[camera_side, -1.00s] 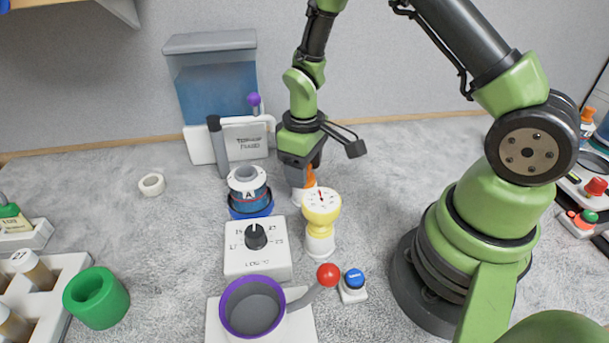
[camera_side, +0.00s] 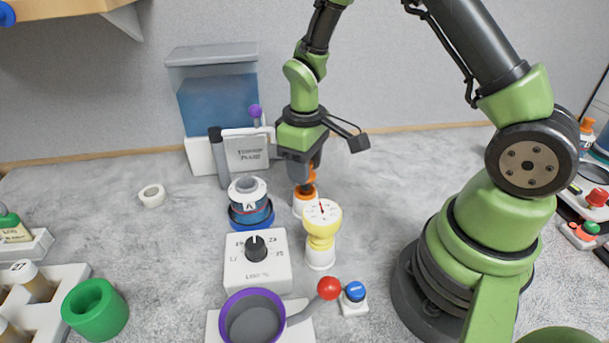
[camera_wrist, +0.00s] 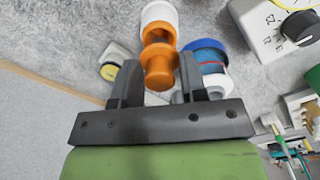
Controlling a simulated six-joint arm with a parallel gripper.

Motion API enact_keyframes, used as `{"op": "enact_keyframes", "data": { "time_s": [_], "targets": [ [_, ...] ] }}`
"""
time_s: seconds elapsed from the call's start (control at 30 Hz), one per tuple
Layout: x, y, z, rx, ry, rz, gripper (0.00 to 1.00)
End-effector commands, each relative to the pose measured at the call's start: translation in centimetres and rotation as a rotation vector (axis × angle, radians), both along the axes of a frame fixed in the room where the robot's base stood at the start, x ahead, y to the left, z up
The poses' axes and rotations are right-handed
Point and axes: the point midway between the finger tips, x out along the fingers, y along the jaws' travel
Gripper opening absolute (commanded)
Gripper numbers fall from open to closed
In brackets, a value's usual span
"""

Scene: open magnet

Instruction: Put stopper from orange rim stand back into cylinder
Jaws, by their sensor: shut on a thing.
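The orange stopper (camera_wrist: 159,64) is between the two fingers of my gripper (camera_wrist: 157,82), which is shut on it. The white stand with the orange rim (camera_side: 304,204) is directly below my gripper, and it also shows in the wrist view (camera_wrist: 158,16). I cannot tell whether the stopper is clear of the stand. A blue cylinder with a white top, marked A (camera_side: 249,205), sits in a blue-rimmed holder (camera_side: 251,225) left of the stand. In the wrist view the cylinder is partly hidden by a finger.
A yellow gauge (camera_side: 321,236) stands close in front of the stand. A white dial box (camera_side: 256,272), a purple-rimmed cup (camera_side: 251,318) and a red-knobbed lever (camera_side: 328,288) are in front. A blue-filled tank (camera_side: 218,104) stands behind. Table left of the cylinder is mostly clear.

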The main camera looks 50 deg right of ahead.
Motion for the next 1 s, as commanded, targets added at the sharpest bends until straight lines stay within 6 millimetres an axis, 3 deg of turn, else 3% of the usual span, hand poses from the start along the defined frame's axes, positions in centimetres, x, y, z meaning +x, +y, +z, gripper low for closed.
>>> {"op": "enact_keyframes", "data": {
  "time_s": [0.2, 0.4, 0.7, 0.97, 1.0],
  "targets": [
    [0.1, 0.0, 4.1, -0.001, -0.008, 0.000, 0.13],
    [0.8, 0.4, 6.6, 0.000, -0.005, 0.007, 0.13],
    [5.7, 4.8, 9.0, -0.002, -0.003, 0.043, 0.13],
    [7.5, 7.4, 9.5, -0.001, 0.001, 0.053, 0.13],
    [7.5, 7.5, 9.0, 0.000, 0.002, 0.053, 0.00]
  ]
}}
